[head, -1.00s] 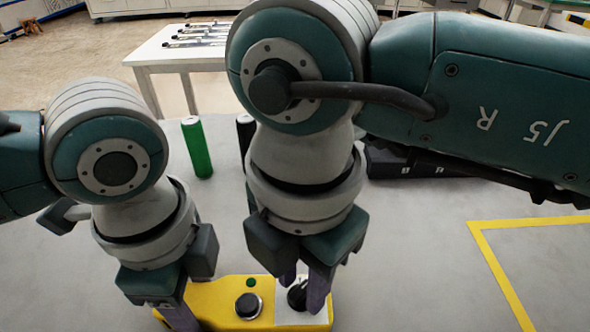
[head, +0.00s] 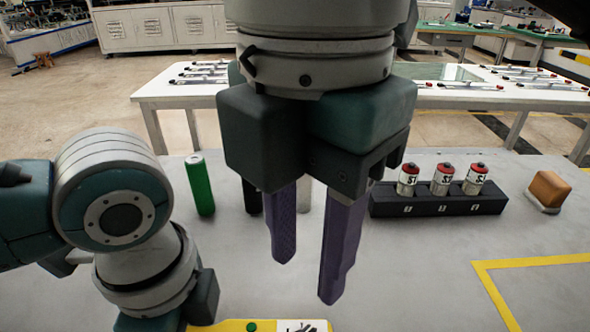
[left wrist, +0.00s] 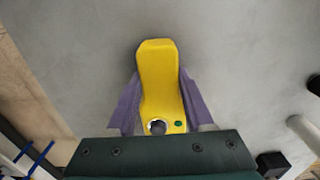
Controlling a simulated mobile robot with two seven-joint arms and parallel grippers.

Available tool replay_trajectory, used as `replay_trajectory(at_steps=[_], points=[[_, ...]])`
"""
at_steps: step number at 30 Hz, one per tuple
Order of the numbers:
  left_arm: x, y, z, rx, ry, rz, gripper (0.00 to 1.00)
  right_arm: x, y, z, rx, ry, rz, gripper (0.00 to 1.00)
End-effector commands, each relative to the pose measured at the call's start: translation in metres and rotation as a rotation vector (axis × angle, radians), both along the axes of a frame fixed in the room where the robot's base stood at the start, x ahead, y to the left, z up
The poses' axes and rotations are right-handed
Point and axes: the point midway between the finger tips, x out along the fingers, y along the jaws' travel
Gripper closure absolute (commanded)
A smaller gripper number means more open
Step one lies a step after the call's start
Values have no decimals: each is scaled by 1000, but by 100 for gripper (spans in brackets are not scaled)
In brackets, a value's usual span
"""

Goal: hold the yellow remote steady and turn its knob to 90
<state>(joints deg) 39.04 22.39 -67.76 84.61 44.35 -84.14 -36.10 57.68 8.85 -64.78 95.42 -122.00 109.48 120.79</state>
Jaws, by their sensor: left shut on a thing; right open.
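The yellow remote (head: 232,326) lies at the bottom edge of the head view, mostly cut off. A green button and part of a white dial plate (head: 303,326) with dark markings show on it. In the left wrist view the yellow remote (left wrist: 158,75) lies between the purple fingers of my left gripper (left wrist: 160,100), which is shut on it. In the head view the left fingers are out of the picture. My right gripper (head: 312,280) is raised above the table, open and empty, its purple fingers pointing down. The knob is cut off, so its setting cannot be read.
A green cylinder (head: 200,186) stands at the left. A black rack (head: 435,206) holds several labelled, red-topped canisters. An orange-brown block (head: 549,188) sits at the right. Yellow tape (head: 530,262) marks an area at the front right. A white table (head: 450,99) stands behind.

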Motion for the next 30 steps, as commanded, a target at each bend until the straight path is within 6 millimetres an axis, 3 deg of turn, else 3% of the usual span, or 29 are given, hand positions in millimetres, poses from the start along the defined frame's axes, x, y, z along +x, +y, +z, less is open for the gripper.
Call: replay_trajectory(at_steps=[14, 15, 23, 30], points=[[0, 0, 0, 0, -1, 1, 100, 0, 0, 7, -1, 1, 1, 56], [0, 0, 0, 0, -1, 1, 43, 0, 0, 7, -1, 1, 1, 56], [0, 0, 0, 0, -1, 0, 14, 0, 0, 7, -1, 1, 1, 56], [0, 0, 0, 0, -1, 0, 13, 0, 0, 7, -1, 1, 1, 56]])
